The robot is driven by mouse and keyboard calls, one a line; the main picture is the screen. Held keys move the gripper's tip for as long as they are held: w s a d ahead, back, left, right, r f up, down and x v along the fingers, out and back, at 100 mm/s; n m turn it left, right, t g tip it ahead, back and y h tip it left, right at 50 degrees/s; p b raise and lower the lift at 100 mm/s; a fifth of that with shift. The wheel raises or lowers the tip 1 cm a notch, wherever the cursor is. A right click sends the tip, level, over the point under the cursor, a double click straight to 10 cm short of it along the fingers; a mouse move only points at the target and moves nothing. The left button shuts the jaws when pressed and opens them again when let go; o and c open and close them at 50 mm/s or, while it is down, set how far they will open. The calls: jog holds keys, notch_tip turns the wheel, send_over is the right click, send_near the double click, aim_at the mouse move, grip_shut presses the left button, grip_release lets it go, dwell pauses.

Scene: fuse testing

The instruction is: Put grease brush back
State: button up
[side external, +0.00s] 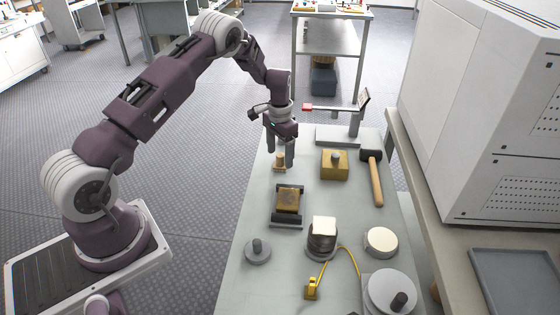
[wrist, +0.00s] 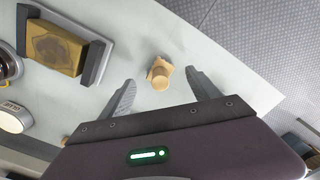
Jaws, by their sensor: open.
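A small tan wooden piece with a rounded top (side external: 279,161) stands on the grey-green bench near its left edge. I cannot tell for sure that it is the grease brush. My gripper (side external: 279,152) is over it, pointing down, with the fingers on either side. In the wrist view the tan piece (wrist: 160,72) shows between the tips of my open gripper (wrist: 160,79), with a gap on each side. Nothing is held. A grey stand (side external: 338,135) with an upright post and a red-tipped bar is at the far end of the bench.
A brass block with a knob (side external: 334,168) and a mallet (side external: 376,181) lie to the right. A brown block in a dark cradle (side external: 288,201) is nearer the camera, also in the wrist view (wrist: 54,47). A large white cabinet (side external: 480,110) borders the right side.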

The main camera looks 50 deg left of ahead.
notch_tip(320, 180, up, 9)
jog(key=shift+f, duration=0.1)
notch_tip(320, 180, up, 12)
jog(key=t, duration=0.1)
send_over(280, 155)
jog(key=s+d, duration=0.3)
jog(key=d, duration=0.3)
jog(key=s+d+r+t, duration=0.2)
jog(key=s+d+r, duration=0.4)
jog(key=s+r, duration=0.3)
jog(key=s+d+t, duration=0.1)
jog(key=s+d, duration=0.2)
jog(key=s, duration=0.8)
jog(key=s+d+r+t, duration=0.1)
jog(key=s+d, duration=0.2)
jog(key=s, duration=0.7)
jog(key=shift+s+d+t, duration=0.3)
jog(key=shift+s+d, duration=0.1)
